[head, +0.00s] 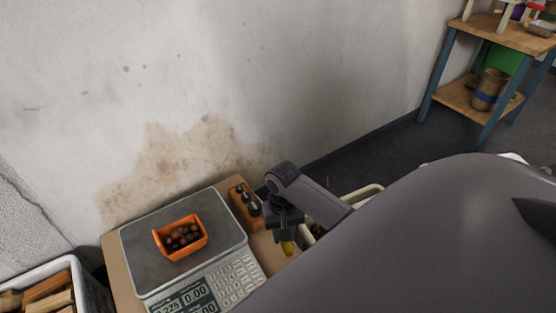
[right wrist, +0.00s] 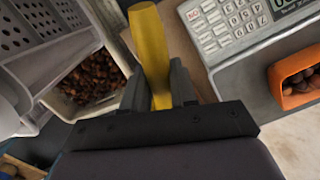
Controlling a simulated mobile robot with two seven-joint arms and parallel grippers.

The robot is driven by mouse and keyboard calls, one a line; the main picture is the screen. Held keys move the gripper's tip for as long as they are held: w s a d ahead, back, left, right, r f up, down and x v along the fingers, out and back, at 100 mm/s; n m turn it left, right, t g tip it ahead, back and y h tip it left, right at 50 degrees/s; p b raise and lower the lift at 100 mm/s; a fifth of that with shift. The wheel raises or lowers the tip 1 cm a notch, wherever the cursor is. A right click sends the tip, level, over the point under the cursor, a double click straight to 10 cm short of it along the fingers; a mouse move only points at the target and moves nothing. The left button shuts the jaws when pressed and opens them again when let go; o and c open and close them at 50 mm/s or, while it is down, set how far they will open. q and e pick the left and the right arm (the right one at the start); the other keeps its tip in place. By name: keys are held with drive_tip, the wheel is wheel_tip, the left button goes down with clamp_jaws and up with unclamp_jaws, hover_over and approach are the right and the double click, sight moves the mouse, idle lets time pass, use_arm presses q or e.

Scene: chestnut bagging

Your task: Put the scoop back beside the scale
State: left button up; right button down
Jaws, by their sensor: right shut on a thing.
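My right gripper (head: 287,226) is shut on a yellow handle, likely the scoop's (head: 288,248). In the right wrist view the yellow handle (right wrist: 151,45) stands between the two fingers (right wrist: 158,90); the scoop's bowl cannot be made out. The scale (head: 140,240) is left of the gripper in the head view, and its keypad (right wrist: 222,28) shows at the upper right in the right wrist view. An orange tray (head: 181,249) with chestnuts sits on the scale's plate. The gripper is just right of the scale. My left gripper is in neither view.
A wooden block with dark weights (head: 241,207) stands between scale and gripper. A pale bin of chestnuts (right wrist: 62,106) is beside the table (head: 119,270). A white crate of wood (head: 84,286) is at lower left. A stained wall is behind; a shelf (head: 452,96) stands far right.

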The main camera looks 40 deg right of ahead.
wheel_tip(320, 180, down, 16)
drive_tip(key=b, duration=0.6)
drive_tip(key=shift+r+b, duration=0.15)
drive_tip(key=shift+b, duration=0.25)
wheel_tip(320, 180, down, 4)
drive_tip(key=shift+r+b, duration=0.25)
drive_tip(key=shift+b, duration=0.8)
drive_tip(key=shift+f, duration=0.3)
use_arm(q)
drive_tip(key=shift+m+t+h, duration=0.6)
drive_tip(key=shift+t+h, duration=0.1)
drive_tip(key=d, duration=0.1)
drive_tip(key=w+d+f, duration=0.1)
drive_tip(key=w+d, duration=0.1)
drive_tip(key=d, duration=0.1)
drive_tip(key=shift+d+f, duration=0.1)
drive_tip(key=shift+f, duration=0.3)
